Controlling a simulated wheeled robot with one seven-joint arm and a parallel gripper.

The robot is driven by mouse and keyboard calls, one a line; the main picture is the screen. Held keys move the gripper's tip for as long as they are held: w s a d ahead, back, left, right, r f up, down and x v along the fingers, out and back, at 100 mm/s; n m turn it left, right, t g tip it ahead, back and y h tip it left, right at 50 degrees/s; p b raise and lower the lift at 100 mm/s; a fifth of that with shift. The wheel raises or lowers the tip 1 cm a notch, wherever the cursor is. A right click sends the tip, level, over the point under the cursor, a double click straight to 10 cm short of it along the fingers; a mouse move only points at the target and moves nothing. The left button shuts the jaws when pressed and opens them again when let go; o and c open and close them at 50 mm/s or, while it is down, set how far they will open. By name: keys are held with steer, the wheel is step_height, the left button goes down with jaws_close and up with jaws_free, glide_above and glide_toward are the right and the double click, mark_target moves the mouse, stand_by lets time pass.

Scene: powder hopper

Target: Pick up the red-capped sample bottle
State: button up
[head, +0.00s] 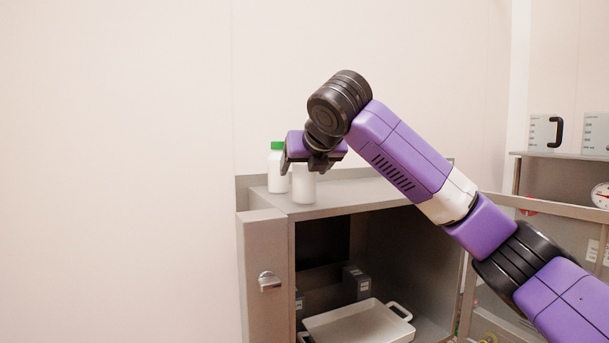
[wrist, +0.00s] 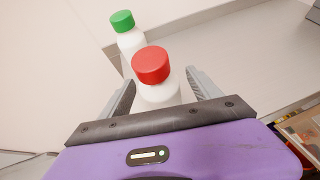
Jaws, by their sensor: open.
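The red-capped sample bottle (wrist: 152,66) is white and stands upright on the cabinet top; in the wrist view it lies between my two open fingers. In the head view its white body (head: 304,187) shows below my gripper (head: 311,170), and its cap is hidden behind the gripper. My gripper (wrist: 160,95) is above and around the bottle, one finger on each side. I cannot tell whether either finger touches it. A white bottle with a green cap (head: 277,167) stands just beside it, also seen in the wrist view (wrist: 125,33).
The grey cabinet (head: 350,193) has a raised back edge, and its top is clear right of the bottles. Its open front holds a tray (head: 358,325) and dark boxes. A side door with a handle (head: 269,281) is at left. Shelving with a gauge (head: 600,195) stands at right.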

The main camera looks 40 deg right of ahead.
jaws_close()
steer(key=shift+r, duration=0.1)
